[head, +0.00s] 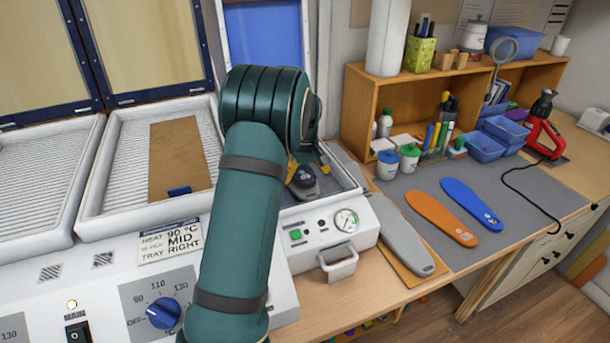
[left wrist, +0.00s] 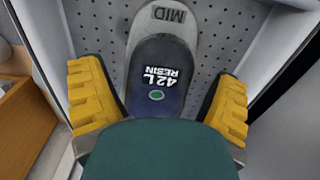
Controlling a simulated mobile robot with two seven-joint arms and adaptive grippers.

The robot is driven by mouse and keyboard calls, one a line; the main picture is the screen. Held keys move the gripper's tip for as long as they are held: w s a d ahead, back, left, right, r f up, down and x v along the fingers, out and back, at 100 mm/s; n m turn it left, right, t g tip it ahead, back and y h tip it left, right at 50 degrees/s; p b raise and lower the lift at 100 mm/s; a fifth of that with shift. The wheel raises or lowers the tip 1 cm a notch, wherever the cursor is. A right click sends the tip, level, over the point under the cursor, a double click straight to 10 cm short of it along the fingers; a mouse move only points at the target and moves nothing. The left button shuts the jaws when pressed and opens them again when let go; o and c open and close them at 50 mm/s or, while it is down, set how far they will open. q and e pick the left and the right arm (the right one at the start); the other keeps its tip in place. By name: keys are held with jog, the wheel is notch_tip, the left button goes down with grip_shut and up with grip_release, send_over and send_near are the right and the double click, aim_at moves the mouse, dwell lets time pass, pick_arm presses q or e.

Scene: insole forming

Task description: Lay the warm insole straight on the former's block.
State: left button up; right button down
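The dark insole (left wrist: 158,75), marked "42L RESIN" with a green dot, lies over the grey block (left wrist: 172,14) marked "MID". The block's end shows past the insole, and the two look roughly in line. My wrist hides the insole's near end. My right gripper is not in view.
The heater's right tray (head: 93,208) holds a brown board (head: 180,155) with a small blue piece. A grey insole shape (head: 400,240) lies right of the former. Orange (head: 440,218) and blue (head: 470,203) insoles lie on a grey mat (head: 408,190). A wooden shelf (head: 358,110) stands behind.

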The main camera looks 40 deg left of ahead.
pick_arm(q)
notch_tip(320, 180, up, 12)
dwell(0.7)
